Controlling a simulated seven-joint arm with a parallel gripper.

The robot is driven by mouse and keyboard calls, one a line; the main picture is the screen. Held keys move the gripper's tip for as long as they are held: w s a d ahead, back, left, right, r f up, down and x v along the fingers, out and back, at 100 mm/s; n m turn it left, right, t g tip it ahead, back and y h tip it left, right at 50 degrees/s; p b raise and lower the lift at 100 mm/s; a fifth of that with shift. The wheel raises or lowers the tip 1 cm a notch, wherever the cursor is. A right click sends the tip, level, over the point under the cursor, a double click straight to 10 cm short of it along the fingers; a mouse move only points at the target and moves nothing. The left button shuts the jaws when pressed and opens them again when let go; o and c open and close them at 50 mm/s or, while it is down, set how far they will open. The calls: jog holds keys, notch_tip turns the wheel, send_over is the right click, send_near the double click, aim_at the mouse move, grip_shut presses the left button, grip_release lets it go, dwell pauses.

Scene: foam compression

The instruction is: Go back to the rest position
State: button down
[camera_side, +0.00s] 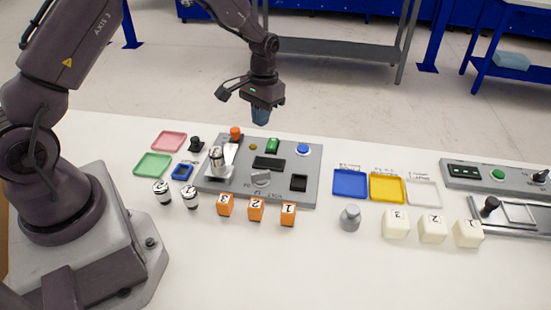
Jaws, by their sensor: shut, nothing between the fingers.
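My gripper (261,116) hangs in the air above the back part of the grey control panel (313,160), pointing down. Its bluish fingers are together with nothing between them. It is apart from everything on the panel. Several white foam cubes (396,224) marked with numbers stand at the right front of the table.
Orange numbered blocks (256,209) stand before the panel. Two labelled cylinders (162,191) stand near my base. Pink (169,141) and green (153,164) trays lie left; blue (350,184) and yellow (387,188) trays lie right. A second panel (470,175) is far right. The front table is clear.

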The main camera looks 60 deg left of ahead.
jog(key=s+d+r+m+t, duration=0.1)
jog(key=s+d+r+t, duration=0.2)
jog(key=s+r, duration=0.8)
jog(key=s+d+r+m+t, duration=0.1)
jog(key=s+d+r+t, duration=0.2)
jog(key=s+d+r, duration=0.4)
jog(key=s+r, duration=0.4)
jog(key=r, duration=0.2)
jog(key=shift+s+r+m+t, duration=0.15)
jog(key=shift+s+m+t, duration=0.15)
jog(key=shift+s+m, duration=0.1)
jog(key=shift+w, duration=0.1)
jog(key=w+a+f+n+g, duration=0.2)
jog(key=w+f+n, duration=0.3)
jog(key=w+n, duration=0.3)
jog(key=w+a+f+n+g, duration=0.1)
jog(key=w+a+f+n, duration=0.3)
jog(key=w+f+n, duration=0.2)
jog(key=w+a+f+n+g, duration=0.2)
jog(key=w+f+n, duration=0.4)
jog(key=w+n, duration=0.4)
jog(key=a+n, duration=0.1)
jog(key=n, duration=0.2)
jog(key=shift+w+a+f+g, duration=0.25)
jog(key=shift+w+g, duration=0.05)
jog(key=shift+w, duration=0.1)
